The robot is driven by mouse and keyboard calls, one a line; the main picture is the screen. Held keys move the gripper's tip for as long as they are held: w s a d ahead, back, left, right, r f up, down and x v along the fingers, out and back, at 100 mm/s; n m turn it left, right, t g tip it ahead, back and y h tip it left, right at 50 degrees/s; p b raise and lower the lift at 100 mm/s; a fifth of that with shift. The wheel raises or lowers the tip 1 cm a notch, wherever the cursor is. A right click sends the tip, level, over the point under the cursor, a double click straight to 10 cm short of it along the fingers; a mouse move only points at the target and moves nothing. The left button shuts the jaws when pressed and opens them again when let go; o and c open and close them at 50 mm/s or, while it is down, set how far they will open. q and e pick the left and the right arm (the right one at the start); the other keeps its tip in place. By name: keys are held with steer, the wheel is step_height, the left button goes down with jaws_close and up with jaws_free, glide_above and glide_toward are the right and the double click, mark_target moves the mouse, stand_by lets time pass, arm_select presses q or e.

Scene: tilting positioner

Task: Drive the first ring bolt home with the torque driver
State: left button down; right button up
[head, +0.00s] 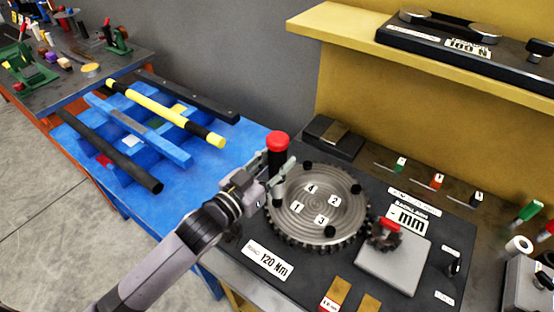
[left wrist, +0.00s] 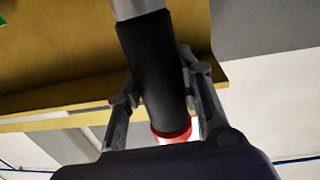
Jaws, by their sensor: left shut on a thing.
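My left gripper (head: 277,174) is shut around the black body of the torque driver (head: 278,158), which has a red cap on top and stands about upright. In the left wrist view, both fingers (left wrist: 160,95) press on the driver's black grip (left wrist: 152,60), with its red end (left wrist: 171,135) near the palm and a grey shaft at the far end. In the head view the driver is over the left side of the toothed ring (head: 318,205). Black bolt heads show around the ring, and its plates read 1 to 4. Whether the driver tip touches a bolt is hidden. My right gripper is out of view.
A small pinion with a red top (head: 388,228) sits at the ring's right on a grey plate. A blue table (head: 225,165) with bars and a yellow-black tube is at left. A yellow shelf (head: 345,25) overhangs the back right.

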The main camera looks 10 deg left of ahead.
arm_select(q)
steer(key=shift+f, duration=0.5)
stand_by(0.8)
